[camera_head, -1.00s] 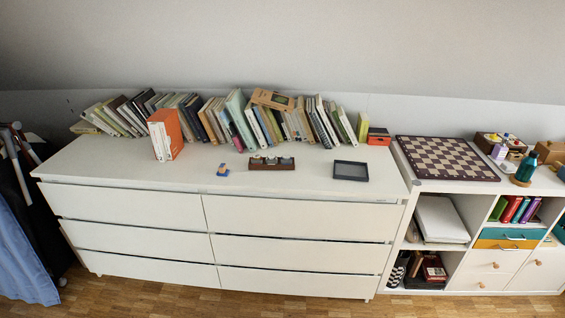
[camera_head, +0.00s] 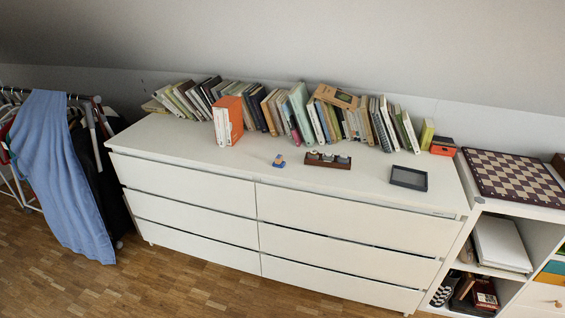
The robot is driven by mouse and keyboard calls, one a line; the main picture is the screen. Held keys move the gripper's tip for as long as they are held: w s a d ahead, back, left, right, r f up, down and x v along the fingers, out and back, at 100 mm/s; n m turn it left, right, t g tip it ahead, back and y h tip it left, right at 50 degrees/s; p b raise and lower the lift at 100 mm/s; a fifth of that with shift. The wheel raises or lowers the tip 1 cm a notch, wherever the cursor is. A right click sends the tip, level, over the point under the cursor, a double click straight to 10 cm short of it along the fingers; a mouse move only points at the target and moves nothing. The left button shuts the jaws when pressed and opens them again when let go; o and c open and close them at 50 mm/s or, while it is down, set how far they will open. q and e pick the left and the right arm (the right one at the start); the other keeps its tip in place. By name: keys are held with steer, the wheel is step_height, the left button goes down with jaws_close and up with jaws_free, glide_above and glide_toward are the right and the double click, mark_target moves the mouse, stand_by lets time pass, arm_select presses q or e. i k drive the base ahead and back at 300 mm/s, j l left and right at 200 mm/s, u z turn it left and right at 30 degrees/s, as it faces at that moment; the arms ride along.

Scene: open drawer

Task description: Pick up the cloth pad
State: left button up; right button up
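I cannot clearly make out a cloth pad. A flat dark rectangle with a raised-looking rim (camera_head: 408,178) lies on the right part of the white dresser top (camera_head: 350,190); I cannot tell if it is cloth or a tray. A large blue cloth (camera_head: 58,165) hangs over the clothes rack at the left, but it looks like a hanging textile and not a pad. Neither of my grippers shows in the head view.
The dresser's drawers (camera_head: 350,220) look shut. A row of books (camera_head: 300,110) lines its back, with an orange-and-white box (camera_head: 228,120), a small blue item (camera_head: 279,161) and a dark holder (camera_head: 328,160) in front. A chessboard (camera_head: 512,178) lies right. Wood floor (camera_head: 150,275) is clear.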

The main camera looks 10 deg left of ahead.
mark_target(278, 162)
steer(key=i+j+z, duration=0.1)
steer(key=z, duration=0.25)
steer(key=j+z, duration=0.25)
steer(key=z, duration=0.15)
steer(key=i+j+z, duration=0.1)
steer(key=z, duration=0.25)
steer(key=j+z, duration=0.45)
steer(key=j, duration=0.7)
steer(key=j+z, duration=0.1)
steer(key=j, duration=0.45)
steer(key=k+j+z, duration=0.1)
steer(key=j, duration=0.45)
